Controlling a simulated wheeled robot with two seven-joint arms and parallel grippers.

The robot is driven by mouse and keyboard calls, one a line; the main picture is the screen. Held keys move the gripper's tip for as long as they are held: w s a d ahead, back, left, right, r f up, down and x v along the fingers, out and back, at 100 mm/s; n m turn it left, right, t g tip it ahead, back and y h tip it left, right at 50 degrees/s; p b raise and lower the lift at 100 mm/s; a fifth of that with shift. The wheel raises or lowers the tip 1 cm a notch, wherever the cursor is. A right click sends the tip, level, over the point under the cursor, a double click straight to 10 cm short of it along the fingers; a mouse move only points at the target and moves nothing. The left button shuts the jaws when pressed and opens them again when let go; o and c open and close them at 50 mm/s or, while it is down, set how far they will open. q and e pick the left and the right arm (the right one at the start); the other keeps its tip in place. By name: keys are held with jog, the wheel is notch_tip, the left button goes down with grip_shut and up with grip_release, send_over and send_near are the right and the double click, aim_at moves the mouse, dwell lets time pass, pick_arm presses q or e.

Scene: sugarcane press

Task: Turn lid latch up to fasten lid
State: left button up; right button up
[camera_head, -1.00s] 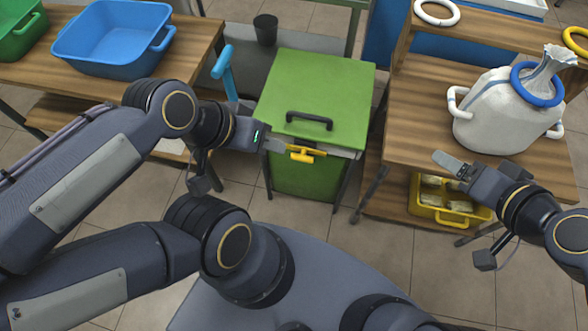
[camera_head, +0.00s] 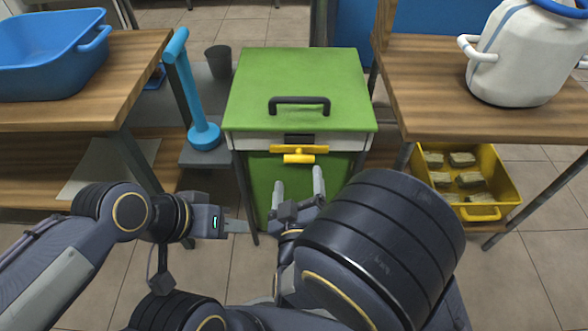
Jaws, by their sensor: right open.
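The green press lid (camera_head: 300,85) lies flat on the press box (camera_head: 262,185), with a black handle on top. The yellow lid latch (camera_head: 299,153) is on the front face, just under the lid's front edge; its wide bar lies across, with a short cylinder below. My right gripper (camera_head: 298,184) is open and empty below the latch, its two fingers pointing up toward it, apart from it. My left gripper (camera_head: 238,226) is lower left of the latch, seen side-on and clear of the box. Its finger gap is hidden.
A blue lever (camera_head: 190,90) stands left of the press. A blue tub (camera_head: 45,55) sits on the left wooden table. A white sack-like container (camera_head: 520,55) stands on the right table, above a yellow crate (camera_head: 485,212) of blocks. Floor shows between press and tables.

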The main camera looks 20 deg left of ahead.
aim_at(299, 162)
jog(key=shift+b+x, duration=0.8)
jog(key=shift+x, duration=2.65)
